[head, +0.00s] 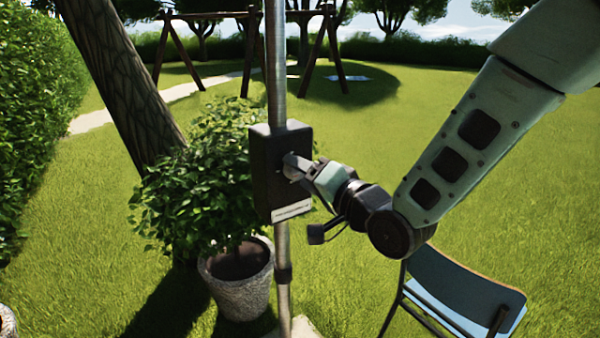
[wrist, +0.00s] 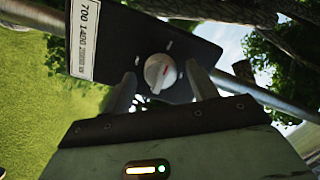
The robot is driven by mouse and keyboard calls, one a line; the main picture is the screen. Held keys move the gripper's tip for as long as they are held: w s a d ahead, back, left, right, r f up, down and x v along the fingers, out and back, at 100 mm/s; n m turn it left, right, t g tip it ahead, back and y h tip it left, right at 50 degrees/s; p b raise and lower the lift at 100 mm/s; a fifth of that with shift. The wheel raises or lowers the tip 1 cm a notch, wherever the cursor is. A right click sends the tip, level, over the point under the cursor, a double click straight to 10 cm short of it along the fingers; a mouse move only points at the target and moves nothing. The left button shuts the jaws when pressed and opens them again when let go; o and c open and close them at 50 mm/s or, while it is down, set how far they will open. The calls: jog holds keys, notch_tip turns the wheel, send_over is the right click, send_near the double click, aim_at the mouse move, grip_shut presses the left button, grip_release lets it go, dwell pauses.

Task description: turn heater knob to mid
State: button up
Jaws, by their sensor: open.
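The heater control box (head: 265,180) is a black box fixed on an upright metal pole (head: 277,65), with a white label low on its front. It also shows in the wrist view (wrist: 110,45), where the label reads 700 and 1400. The knob (wrist: 160,72) is a round, pale dial with a raised grip and a small red mark. My gripper (head: 298,167) is at the front of the box in the head view. In the wrist view my gripper (wrist: 162,88) is open, one finger on each side of the knob, with visible gaps. Contact is not visible.
A potted bush (head: 205,185) stands close behind and left of the pole. A folding chair (head: 465,290) stands on the grass at the lower right. A tree trunk (head: 120,80) leans at the left. Open lawn (head: 430,130) lies behind my arm.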

jog(key=c, duration=1)
jog(key=shift+n+b, duration=0.35)
jog(key=shift+n, duration=0.05)
jog(key=n+b, duration=0.2)
jog(key=shift+f+n+b, duration=0.1)
jog(key=shift+n+b, duration=0.2)
jog(key=n+h+b, duration=0.1)
jog(key=n+b, duration=0.4)
jog(key=n+h+b, duration=0.1)
jog(key=n+b, duration=0.4)
jog(key=shift+n+b, duration=1.2)
jog(key=shift+b, duration=0.25)
jog(key=shift+r+h, duration=0.2)
jog(key=shift+h, duration=0.1)
